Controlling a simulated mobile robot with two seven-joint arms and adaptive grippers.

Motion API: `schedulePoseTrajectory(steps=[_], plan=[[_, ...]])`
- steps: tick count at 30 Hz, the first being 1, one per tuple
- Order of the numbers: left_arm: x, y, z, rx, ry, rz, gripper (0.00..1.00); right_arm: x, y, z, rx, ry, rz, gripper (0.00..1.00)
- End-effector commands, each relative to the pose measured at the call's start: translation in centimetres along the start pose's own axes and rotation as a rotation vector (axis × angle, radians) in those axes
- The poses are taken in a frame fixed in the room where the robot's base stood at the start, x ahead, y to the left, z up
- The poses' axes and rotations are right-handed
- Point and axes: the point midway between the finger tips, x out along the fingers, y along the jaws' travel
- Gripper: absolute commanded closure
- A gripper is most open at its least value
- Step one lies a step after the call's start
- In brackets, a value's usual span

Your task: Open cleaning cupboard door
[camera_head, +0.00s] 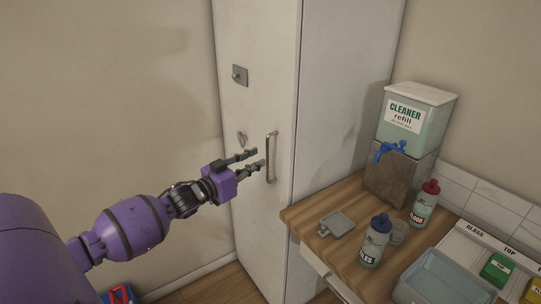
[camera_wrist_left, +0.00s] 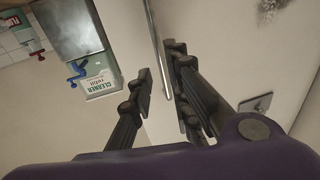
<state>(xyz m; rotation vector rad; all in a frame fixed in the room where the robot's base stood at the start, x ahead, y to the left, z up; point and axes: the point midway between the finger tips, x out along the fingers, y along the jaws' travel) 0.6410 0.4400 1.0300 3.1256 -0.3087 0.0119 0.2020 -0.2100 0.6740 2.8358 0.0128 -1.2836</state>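The tall off-white cleaning cupboard door (camera_head: 262,50) stands shut, with a vertical metal bar handle (camera_head: 272,157) near its right edge. The handle also shows in the left wrist view (camera_wrist_left: 156,38) as a thin bar, in line with the gap between the fingers. My left gripper (camera_head: 258,160) is open and empty, its fingertips just left of the handle in the head view. It also shows in the left wrist view (camera_wrist_left: 162,85), fingers apart. Whether a finger touches the handle I cannot tell. My right gripper is not in view.
Right of the cupboard is a wooden counter (camera_head: 308,212) with a cleaner refill box (camera_head: 408,116), bottles (camera_head: 374,242) and a tray (camera_head: 440,280). The wall is at left.

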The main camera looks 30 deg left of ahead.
Motion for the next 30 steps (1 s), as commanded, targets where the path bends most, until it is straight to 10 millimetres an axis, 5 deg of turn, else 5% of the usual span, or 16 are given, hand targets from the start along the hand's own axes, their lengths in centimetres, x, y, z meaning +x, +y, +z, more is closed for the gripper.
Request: schedulePoseTrajectory(steps=[4,11,21,26,30], plan=[[2.6,0.0,-0.2,0.001,0.003,0.0,0.83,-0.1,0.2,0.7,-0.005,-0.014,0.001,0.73],[5.0,0.0,-0.1,0.003,0.001,-0.001,0.83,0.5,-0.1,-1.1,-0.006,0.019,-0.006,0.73],[5.5,0.0,0.0,0.004,0.0,-0.001,0.83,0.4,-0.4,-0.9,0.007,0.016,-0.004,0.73],[5.5,0.0,0.0,0.004,0.0,-0.001,1.0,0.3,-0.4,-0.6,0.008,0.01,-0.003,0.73],[5.5,0.0,0.0,0.004,0.0,-0.001,1.0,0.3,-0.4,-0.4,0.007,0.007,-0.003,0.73]])
